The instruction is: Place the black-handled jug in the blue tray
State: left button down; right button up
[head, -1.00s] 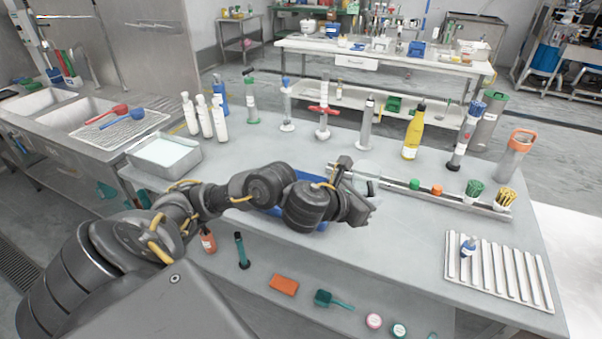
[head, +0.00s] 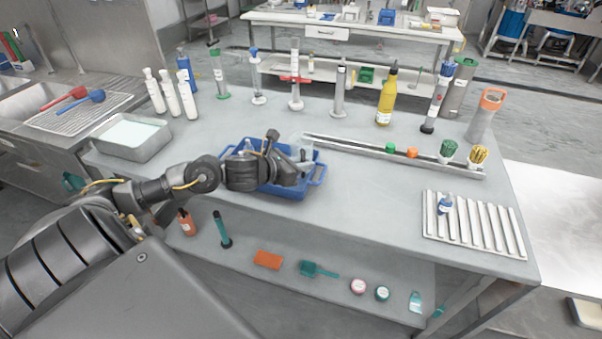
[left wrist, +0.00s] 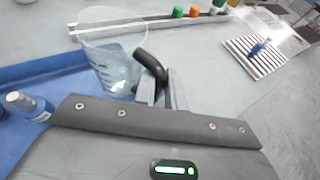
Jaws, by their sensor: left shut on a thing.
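The clear jug (left wrist: 108,62) with its black handle (left wrist: 151,66) stands out in the left wrist view. My left gripper (left wrist: 160,92) is shut on the black handle. In the head view the jug (head: 306,148) shows partly behind my left gripper (head: 297,165), over the right part of the blue tray (head: 318,176). In the left wrist view the blue tray (left wrist: 70,66) lies to the left of and below the jug. I cannot tell whether the jug touches the tray. My right gripper is not in view.
A small bottle (left wrist: 30,106) with a blue label is in the tray's left part. A metal rail (head: 370,150) lies behind and right of the tray. A ribbed white rack (head: 472,226) with a small blue bottle is at right. Tall bottles and cylinders line the back.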

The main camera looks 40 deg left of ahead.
pick_arm(q)
jog(key=f, duration=0.2)
jog(key=f+p, duration=0.1)
jog(key=shift+a+f, duration=0.2)
jog(key=shift+f, duration=0.25)
jog(key=c, duration=1.5)
grip_release()
jog(key=shift+o, duration=0.2)
jog(key=shift+s, duration=0.1)
jog(key=shift+s+a, duration=0.1)
jog(key=shift+s, duration=0.15)
jog(key=b+v, duration=0.1)
jog(key=v, duration=1)
jog(key=shift+r, duration=0.3)
jog(key=shift+s, duration=0.1)
